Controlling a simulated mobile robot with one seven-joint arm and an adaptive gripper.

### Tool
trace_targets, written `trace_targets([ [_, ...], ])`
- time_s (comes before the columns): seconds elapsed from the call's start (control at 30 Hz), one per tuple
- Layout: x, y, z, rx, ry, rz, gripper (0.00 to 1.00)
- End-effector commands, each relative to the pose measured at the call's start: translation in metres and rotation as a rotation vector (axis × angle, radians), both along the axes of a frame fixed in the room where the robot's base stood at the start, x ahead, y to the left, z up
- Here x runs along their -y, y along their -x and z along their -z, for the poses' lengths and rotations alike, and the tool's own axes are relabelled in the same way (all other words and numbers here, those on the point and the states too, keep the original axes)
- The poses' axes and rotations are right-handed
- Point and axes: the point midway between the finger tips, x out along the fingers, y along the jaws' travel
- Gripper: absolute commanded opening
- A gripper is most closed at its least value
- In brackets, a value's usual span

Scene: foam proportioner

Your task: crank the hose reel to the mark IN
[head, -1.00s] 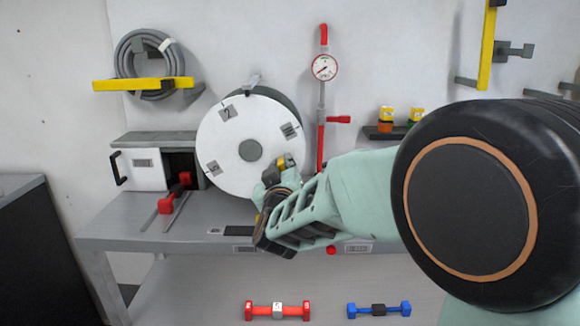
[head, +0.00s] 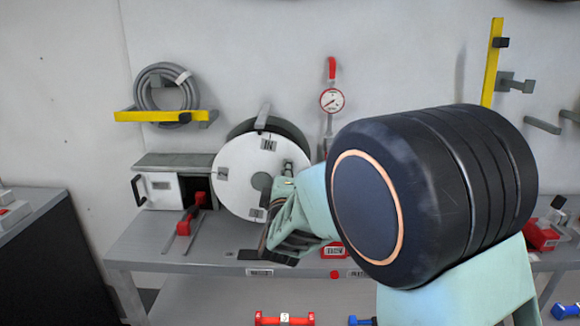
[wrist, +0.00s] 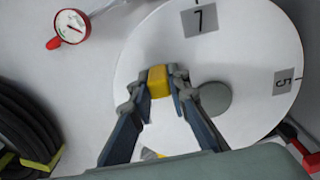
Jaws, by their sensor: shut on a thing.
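The hose reel (head: 232,190) has a white round face with a grey hub and several dark-on-grey labels. The IN label (head: 268,145) is near the top of the face, just below and slightly right of a grey bracket (head: 263,116) at the reel's top. My gripper (wrist: 159,84) is shut on the yellow crank handle (wrist: 158,80) in the wrist view, beside the grey hub (wrist: 213,98). In the head view my arm covers the lower right of the reel, and the handle is mostly hidden.
A pressure gauge (head: 332,101) on a red-handled pipe stands right of the reel. A white box (head: 160,190) and red-handled tool (head: 190,213) are left on the bench (head: 150,243). A grey hose coil (head: 143,92) hangs on a yellow bracket above.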

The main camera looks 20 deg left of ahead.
Motion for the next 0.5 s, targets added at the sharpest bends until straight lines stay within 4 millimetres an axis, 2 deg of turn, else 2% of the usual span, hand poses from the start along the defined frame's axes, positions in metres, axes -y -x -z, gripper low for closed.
trace_targets([
  [0.03, -0.0020, 0.0000, -0.0086, 0.009, 0.029, 0.000, 0.00],
  [0.1, -0.0046, 0.0007, -0.0107, 0.019, 0.070, -0.001, 0.00],
  [0.5, -0.0107, 0.0019, -0.0159, 0.053, 0.197, 0.001, 0.00],
])
